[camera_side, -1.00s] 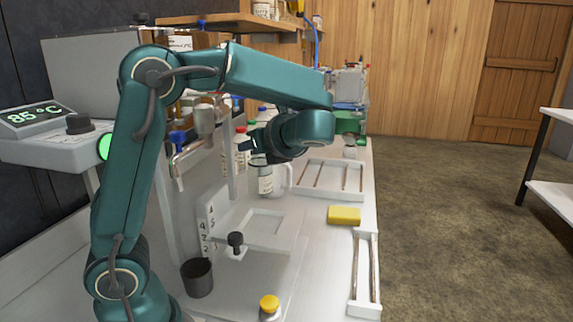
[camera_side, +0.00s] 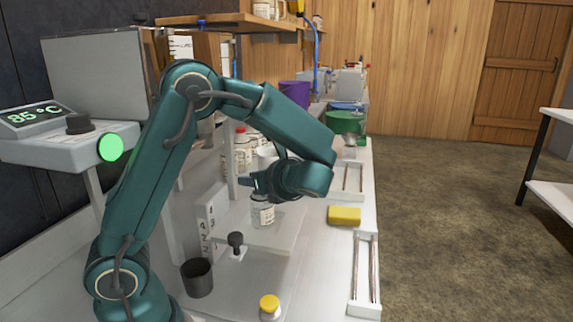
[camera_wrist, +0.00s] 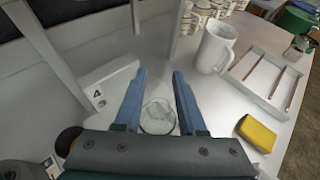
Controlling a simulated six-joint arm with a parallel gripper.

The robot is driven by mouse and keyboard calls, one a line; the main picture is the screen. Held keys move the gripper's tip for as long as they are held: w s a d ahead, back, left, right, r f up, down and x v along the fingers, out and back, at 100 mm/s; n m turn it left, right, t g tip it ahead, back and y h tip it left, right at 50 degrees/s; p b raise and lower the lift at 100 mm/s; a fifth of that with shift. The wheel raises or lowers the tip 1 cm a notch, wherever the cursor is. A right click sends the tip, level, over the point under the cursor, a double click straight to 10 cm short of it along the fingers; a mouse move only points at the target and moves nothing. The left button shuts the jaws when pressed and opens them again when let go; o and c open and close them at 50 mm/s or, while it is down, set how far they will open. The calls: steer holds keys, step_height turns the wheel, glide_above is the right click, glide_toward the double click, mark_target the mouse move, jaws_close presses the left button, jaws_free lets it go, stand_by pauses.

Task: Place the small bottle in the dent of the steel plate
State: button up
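The small bottle (camera_side: 262,212) is clear with a white label and looks upright. In the side view it is at the end of my gripper (camera_side: 252,184), over the area of the steel plate (camera_side: 277,238). In the wrist view the round glass top of the bottle (camera_wrist: 158,116) sits between the two blue fingers of my gripper (camera_wrist: 159,72), close against both. My gripper appears shut on it. The plate's dent is hidden behind the bottle and gripper. I cannot tell whether the bottle's base touches the plate.
A yellow sponge (camera_side: 344,215) lies right of the plate, near a white rack with rods (camera_side: 366,270). A black knob (camera_side: 235,240), a dark cup (camera_side: 197,277) and a yellow-capped item (camera_side: 269,305) stand nearer. A white pitcher (camera_wrist: 214,48) and several bottles stand behind.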

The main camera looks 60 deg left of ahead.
steer(key=shift+o, duration=0.2)
steer(key=shift+d+r, duration=0.1)
steer(key=shift+r, duration=0.15)
steer(key=v, duration=1.2)
steer(key=s+d+f+n+t+h, duration=0.5)
steer(key=s+d+n+h, duration=0.3)
steer(key=n+h, duration=0.5)
steer(key=s+f+n, duration=0.1)
steer(key=n, duration=0.4)
steer(key=shift+s+d+t, duration=0.25)
steer(key=shift+s+t, duration=0.05)
steer(key=shift+s, duration=0.05)
